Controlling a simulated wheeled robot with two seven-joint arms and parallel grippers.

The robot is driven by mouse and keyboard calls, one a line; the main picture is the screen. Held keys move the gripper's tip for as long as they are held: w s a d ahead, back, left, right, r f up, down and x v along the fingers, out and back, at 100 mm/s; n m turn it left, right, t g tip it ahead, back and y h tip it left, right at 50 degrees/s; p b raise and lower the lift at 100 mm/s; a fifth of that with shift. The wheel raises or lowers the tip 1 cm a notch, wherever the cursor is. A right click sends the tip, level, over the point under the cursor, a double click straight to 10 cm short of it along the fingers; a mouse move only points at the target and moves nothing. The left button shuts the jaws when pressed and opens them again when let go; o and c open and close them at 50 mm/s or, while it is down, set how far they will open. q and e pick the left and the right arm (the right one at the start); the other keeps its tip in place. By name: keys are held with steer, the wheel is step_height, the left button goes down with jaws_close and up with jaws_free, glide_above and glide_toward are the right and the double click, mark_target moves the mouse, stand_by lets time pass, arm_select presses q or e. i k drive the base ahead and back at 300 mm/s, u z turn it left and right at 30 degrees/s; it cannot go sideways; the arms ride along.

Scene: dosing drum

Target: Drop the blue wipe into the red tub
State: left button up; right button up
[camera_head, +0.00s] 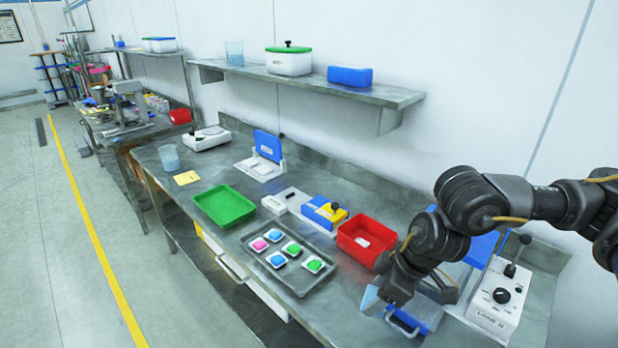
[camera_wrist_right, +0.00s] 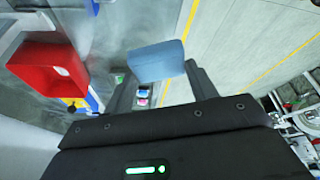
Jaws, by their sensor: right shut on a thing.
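The blue wipe (camera_wrist_right: 157,60) is a light blue block-like piece held between the fingertips of my right gripper (camera_wrist_right: 160,76) in the wrist view. In the head view the wipe (camera_head: 370,299) shows partly beside my right gripper (camera_head: 388,304), above the bench's front part. The red tub (camera_head: 348,245) stands on the bench, to the left of and behind the gripper. It holds a small white labelled item. In the wrist view the red tub (camera_wrist_right: 40,72) is at the left, apart from the wipe. My left gripper is out of view.
A grey tray (camera_head: 296,284) with several coloured pieces and a green tray (camera_head: 224,206) lie to the left. A blue-yellow box (camera_head: 324,212) stands beside the tub. A white control box (camera_head: 497,300) is at the right. A shelf (camera_head: 320,88) hangs above the bench.

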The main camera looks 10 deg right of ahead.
mark_target(372, 247)
steer(key=z, duration=0.55)
steer(key=k, duration=0.65)
steer(key=z, duration=0.15)
steer(key=i, duration=0.4)
steer(key=u, duration=1.05)
steer(key=i, duration=1.35)
steer(key=z, duration=0.8)
steer(key=i, duration=0.5)
steer(key=z, duration=0.55)
